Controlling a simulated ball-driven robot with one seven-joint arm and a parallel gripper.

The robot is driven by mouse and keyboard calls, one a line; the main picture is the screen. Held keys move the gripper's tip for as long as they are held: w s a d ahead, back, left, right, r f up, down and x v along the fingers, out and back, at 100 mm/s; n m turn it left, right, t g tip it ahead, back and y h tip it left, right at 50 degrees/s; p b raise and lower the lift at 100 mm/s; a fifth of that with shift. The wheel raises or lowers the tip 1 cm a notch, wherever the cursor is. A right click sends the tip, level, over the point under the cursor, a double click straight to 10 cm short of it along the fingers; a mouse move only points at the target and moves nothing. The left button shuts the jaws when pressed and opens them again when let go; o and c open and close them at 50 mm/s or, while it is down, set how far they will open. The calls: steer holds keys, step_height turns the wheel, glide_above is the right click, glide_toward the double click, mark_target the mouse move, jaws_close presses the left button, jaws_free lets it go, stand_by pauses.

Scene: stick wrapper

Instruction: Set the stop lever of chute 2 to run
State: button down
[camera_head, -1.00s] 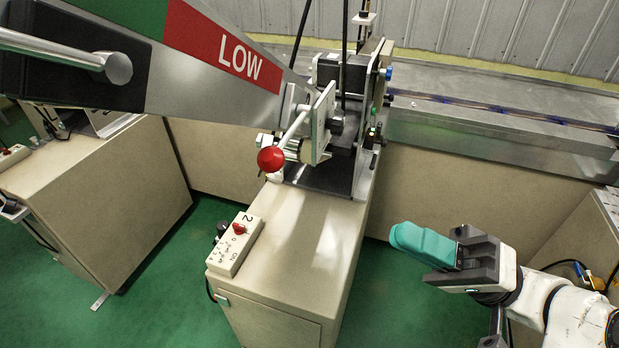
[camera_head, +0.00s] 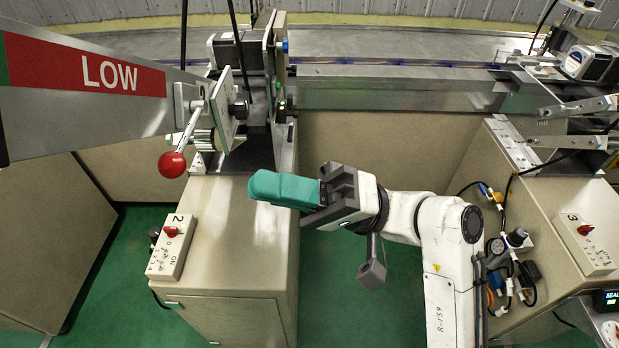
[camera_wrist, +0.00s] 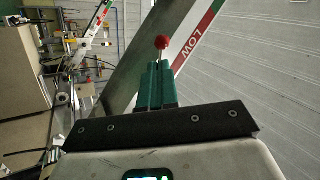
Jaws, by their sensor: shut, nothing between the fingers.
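The stop lever of chute 2 is a steel rod with a red ball knob (camera_head: 172,164) in the head view. It hangs down and to the left from a bracket at the lower end of the chute (camera_head: 100,90), which bears a red LOW band. The cabinet under it carries a control box marked 2 (camera_head: 171,247). My gripper (camera_head: 253,186), with teal fingers, is shut and empty. In the picture it is to the right of the knob and apart from it. In the wrist view the red knob (camera_wrist: 162,43) shows just beyond the fingertips (camera_wrist: 157,65).
A long metal conveyor (camera_head: 400,90) runs along the back. A second cabinet with a box marked 3 (camera_head: 586,243), hoses and gauges stands at right. Green floor (camera_head: 350,290) lies between the cabinets. Black cables hang near the chute bracket.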

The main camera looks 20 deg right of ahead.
mark_target(184, 164)
steer(key=p+x, duration=0.2)
steer(key=x, duration=0.4)
steer(key=shift+a, duration=0.15)
steer(key=shift+w+r+p, duration=0.15)
steer(key=shift+w+p, duration=0.05)
steer(key=shift+p, duration=0.1)
